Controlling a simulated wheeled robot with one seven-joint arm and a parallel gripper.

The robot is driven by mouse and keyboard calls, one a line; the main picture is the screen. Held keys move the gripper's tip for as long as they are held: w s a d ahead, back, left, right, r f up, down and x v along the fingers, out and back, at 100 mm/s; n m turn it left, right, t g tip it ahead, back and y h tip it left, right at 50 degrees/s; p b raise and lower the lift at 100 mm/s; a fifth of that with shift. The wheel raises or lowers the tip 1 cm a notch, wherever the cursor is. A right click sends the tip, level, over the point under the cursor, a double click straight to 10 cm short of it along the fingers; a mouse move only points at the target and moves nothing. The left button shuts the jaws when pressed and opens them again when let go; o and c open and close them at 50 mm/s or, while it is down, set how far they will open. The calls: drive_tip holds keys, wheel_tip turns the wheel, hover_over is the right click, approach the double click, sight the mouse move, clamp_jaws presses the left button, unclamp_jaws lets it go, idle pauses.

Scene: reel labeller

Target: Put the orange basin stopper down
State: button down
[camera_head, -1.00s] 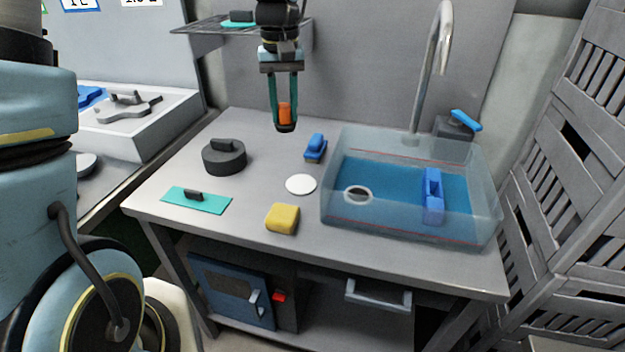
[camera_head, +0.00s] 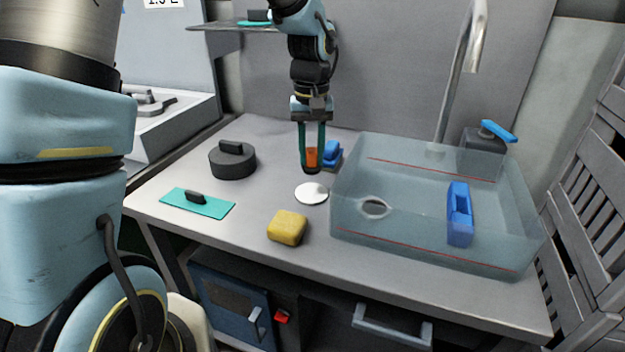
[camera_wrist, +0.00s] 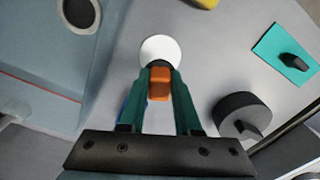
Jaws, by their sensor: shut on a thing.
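The orange basin stopper (camera_head: 312,157) is between the green fingers of my gripper (camera_head: 312,168), which is shut on it. My gripper points down and holds it above the bench, in front of a small blue object (camera_head: 332,151). In the wrist view the stopper (camera_wrist: 160,84) sits between the fingertips, and a white disc (camera_wrist: 160,48) lies just beyond them. The head view shows this round white disc (camera_head: 312,193) flat on the bench, below the gripper and apart from it. The clear basin (camera_head: 350,222) stands to the right, its drain hole (camera_head: 375,207) uncovered.
A yellow sponge (camera_head: 287,228) lies in front of the disc. A dark round lidded thing (camera_head: 232,163) and a teal plate with a black grip (camera_head: 197,203) lie to the left. A blue block (camera_head: 460,214) is in the basin. A tall tap (camera_head: 462,70) rises behind it.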

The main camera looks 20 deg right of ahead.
sight(312, 166)
drive_tip(key=shift+f+p, duration=0.45)
drive_tip(key=shift+f, duration=2.5)
drive_tip(key=shift+f, duration=0.1)
drive_tip(key=c, duration=0.6)
unclamp_jaws()
wheel_tip(312, 166, up, 12)
drive_tip(key=shift+r+b, duration=0.15)
drive_tip(key=shift+b, duration=0.7)
drive_tip(key=s+a+f+n, duration=0.1)
drive_tip(key=a+f, duration=0.2)
drive_tip(key=a, duration=1.2)
drive_tip(key=s+a+f+n+t, duration=0.1)
drive_tip(key=s+a+f, duration=0.1)
drive_tip(key=a, duration=1.3)
drive_tip(key=shift+s+f+n+t, duration=0.3)
drive_tip(key=shift+f+n, duration=0.1)
drive_tip(key=shift+f, duration=0.2)
